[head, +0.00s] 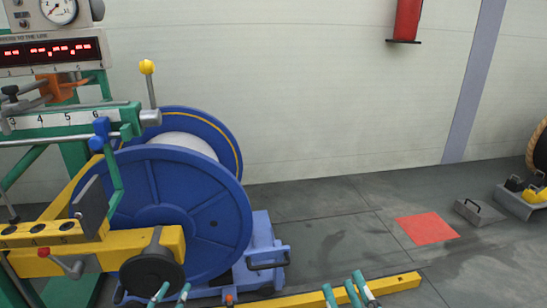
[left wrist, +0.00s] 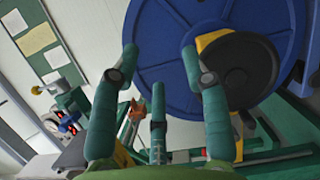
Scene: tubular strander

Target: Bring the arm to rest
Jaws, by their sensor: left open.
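My left gripper (head: 171,289) shows at the bottom edge of the head view, with only its teal fingertips in frame. In the left wrist view its three green fingers (left wrist: 159,66) are spread with nothing between them. The blue reel (left wrist: 205,35) and a dark round hub (left wrist: 243,68) lie beyond the fingers; contact cannot be told. My right gripper (head: 343,289) also shows only its fingertips at the bottom edge of the head view. Most of both arms is out of view.
The strander's blue reel (head: 185,215) and yellow beam (head: 90,249) fill the left side. A yellow floor bar (head: 395,284) runs behind my right fingertips. A red floor square (head: 427,228) and a grey handled plate (head: 480,212) lie to the right. Open floor lies between.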

